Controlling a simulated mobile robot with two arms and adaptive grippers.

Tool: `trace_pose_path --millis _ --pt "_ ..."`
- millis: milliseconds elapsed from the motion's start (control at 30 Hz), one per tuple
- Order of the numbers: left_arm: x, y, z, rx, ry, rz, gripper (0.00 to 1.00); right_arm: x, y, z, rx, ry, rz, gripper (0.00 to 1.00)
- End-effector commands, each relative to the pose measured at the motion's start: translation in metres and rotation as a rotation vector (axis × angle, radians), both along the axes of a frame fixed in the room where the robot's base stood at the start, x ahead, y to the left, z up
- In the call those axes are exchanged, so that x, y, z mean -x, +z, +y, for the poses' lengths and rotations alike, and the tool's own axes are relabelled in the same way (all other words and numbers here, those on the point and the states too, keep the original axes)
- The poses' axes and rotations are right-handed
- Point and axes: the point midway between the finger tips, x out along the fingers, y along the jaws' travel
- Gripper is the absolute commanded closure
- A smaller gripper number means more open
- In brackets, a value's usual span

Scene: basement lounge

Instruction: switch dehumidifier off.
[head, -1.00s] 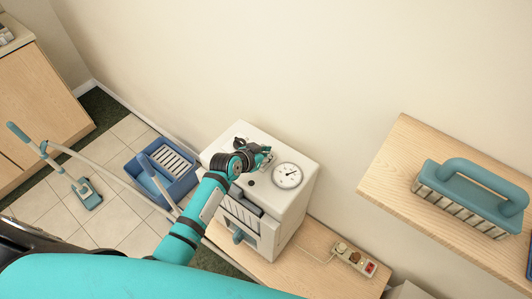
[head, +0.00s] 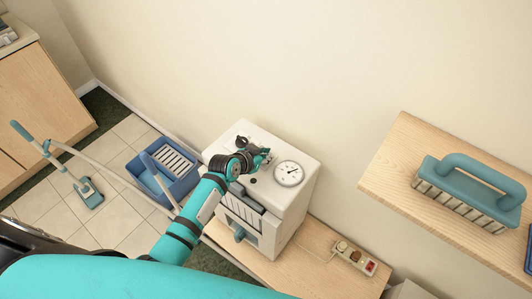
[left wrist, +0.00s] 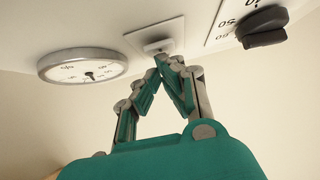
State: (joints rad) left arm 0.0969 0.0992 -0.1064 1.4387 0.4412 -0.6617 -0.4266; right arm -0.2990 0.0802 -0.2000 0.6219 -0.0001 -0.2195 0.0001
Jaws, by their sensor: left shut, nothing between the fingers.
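The dehumidifier (head: 292,212) is a white box on a low wooden bench, with a round gauge (head: 289,174) on its top; the gauge also shows in the left wrist view (left wrist: 82,66). My left gripper (head: 266,157) is over the top panel, beside the gauge. In the left wrist view, its shut, empty fingertips (left wrist: 160,58) are at a small switch (left wrist: 157,46) on a square plate. I cannot tell whether they touch it; they partly hide it. A dark knob (left wrist: 262,25) with a printed scale is to the right. My right gripper is out of view.
A power strip (head: 355,258) with a red switch lies on the bench (head: 315,275). A wooden shelf (head: 405,145) at right holds a teal brush (head: 470,190). A blue bucket (head: 180,185) and a mop (head: 88,190) are on the floor at left.

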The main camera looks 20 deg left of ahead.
Motion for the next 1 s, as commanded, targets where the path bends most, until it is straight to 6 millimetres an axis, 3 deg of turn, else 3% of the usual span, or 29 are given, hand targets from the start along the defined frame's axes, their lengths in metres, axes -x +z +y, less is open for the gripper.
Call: trace_pose_path --millis 233,433,500,800,1000 --pt "-0.003 0.012 -0.001 0.000 -0.001 -0.002 1.00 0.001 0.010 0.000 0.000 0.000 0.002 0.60" --pt "-0.012 0.053 -0.003 0.000 0.002 -0.002 1.00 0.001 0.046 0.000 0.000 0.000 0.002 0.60" --pt "-0.002 0.051 0.001 -0.002 0.002 -0.003 1.00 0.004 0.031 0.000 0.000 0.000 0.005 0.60" --pt "0.033 0.097 0.013 -0.003 0.001 -0.003 1.00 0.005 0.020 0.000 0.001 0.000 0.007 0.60" --pt "0.045 0.115 0.017 -0.001 0.003 -0.001 1.00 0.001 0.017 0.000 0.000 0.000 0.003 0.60"
